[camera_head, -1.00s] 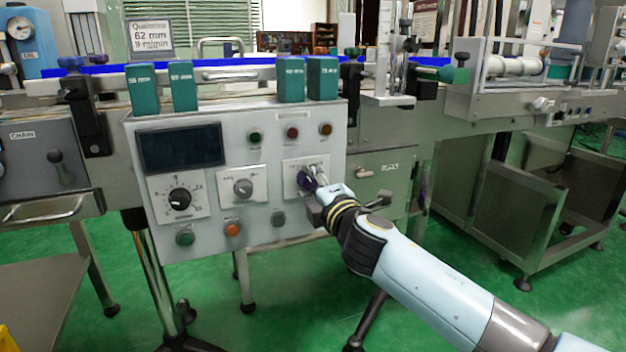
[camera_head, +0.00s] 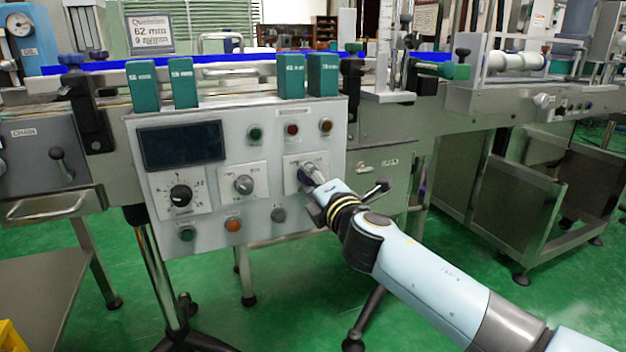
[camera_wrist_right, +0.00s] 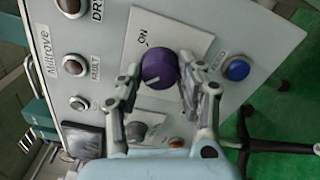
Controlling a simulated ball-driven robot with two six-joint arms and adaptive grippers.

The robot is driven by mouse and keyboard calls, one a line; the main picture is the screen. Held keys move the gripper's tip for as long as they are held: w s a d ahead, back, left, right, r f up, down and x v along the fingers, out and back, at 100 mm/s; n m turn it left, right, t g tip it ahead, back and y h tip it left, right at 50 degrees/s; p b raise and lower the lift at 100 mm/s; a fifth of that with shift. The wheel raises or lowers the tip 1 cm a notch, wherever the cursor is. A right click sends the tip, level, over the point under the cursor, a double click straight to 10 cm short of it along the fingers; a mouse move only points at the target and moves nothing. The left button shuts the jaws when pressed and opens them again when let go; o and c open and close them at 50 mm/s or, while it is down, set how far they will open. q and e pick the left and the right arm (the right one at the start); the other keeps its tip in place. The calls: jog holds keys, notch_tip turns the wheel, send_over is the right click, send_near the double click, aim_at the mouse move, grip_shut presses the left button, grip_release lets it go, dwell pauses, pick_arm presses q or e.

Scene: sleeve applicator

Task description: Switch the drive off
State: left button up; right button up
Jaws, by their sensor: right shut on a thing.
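The grey control panel (camera_head: 260,215) stands in the middle of the head view. A purple rotary knob (camera_wrist_right: 157,66) sits on a white plate (camera_wrist_right: 182,30) marked ON in the right wrist view. A pale pointer line shows on the knob's lower part, away from the ON mark. My right gripper (camera_wrist_right: 160,72) has one finger on each side of the knob and is shut on it. In the head view my right gripper (camera_head: 311,180) reaches the panel's right part and mostly hides the knob. My left gripper is not in view.
A black dial (camera_head: 181,196) and a grey knob (camera_head: 243,186) are left of my gripper. Indicator lamps sit above and buttons below, including an orange button (camera_head: 233,225). Green blocks (camera_head: 322,75) stand along the panel's top. A conveyor frame (camera_head: 500,190) extends right.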

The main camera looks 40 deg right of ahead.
jog(key=o, duration=1.2)
jog(key=shift+c, duration=0.2)
jog(key=shift+s, duration=0.15)
jog(key=v, duration=1.2)
jog(key=shift+f, duration=0.2)
